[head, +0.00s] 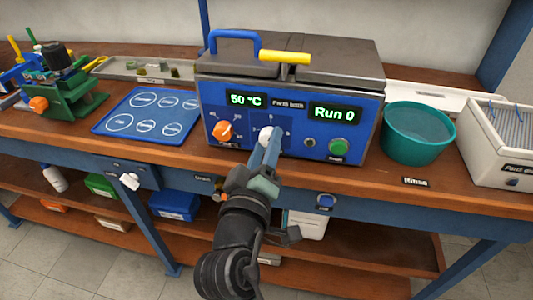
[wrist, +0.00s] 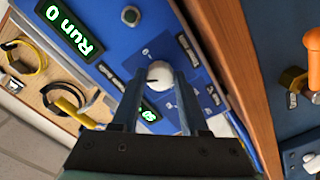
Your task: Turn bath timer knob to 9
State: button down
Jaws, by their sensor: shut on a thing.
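The blue parts bath (head: 292,95) stands on the bench with a grey lid. Its front shows "50 °C" on the left display and "Run 0" on the right display (head: 334,112). The white timer knob (head: 265,133) sits mid-panel below the displays, and it also shows in the wrist view (wrist: 159,76) with a dark pointer mark. My gripper (head: 270,142) reaches it from the front, its two fingers on either side of the knob and shut on it. The fingers hide part of the dial, and I cannot read the setting. The orange knob (head: 224,131) is left of it.
A green button (head: 338,147) and a small dark button (head: 310,142) are right of the knob. A teal tub (head: 417,133) stands to the right of the bath. A blue mat with circles (head: 148,113) lies to the left.

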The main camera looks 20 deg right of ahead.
jog(key=m+b, duration=0.8)
jog(key=m, duration=0.4)
jog(key=shift+f, duration=0.1)
dwell(0.4)
jog(key=shift+c, duration=2.1)
grip_release()
jog(key=shift+s+a, duration=0.1)
jog(key=p+v, duration=0.2)
jog(key=v, duration=1)
jog(key=shift+s+a, duration=0.2)
jog(key=shift+s, duration=0.05)
